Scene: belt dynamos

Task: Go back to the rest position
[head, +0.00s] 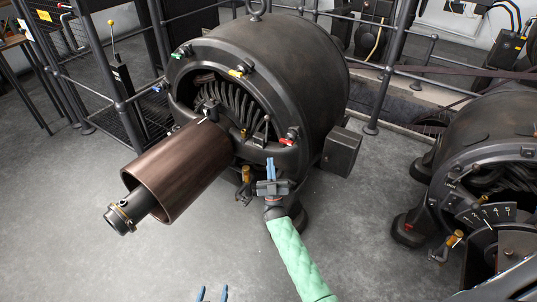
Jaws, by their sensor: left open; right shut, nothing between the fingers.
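My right gripper (270,167) is in front of the lower right of the large dynamo (295,65), on an arm in a pale green quilted sleeve. Its blue fingers point up and are together, with nothing between them. I cannot tell whether it touches the dynamo. A yellow-brown handle (246,175) is just left of it, and a red-tipped part (290,137) is above right. My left gripper (212,292) shows only as two blue fingertips at the bottom edge. They are apart and empty; the rest of it is out of view.
A brown drum (178,172) on a dark shaft juts from the dynamo toward the lower left. Dark railings (110,70) run behind. The grey floor (60,220) is clear at the lower left.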

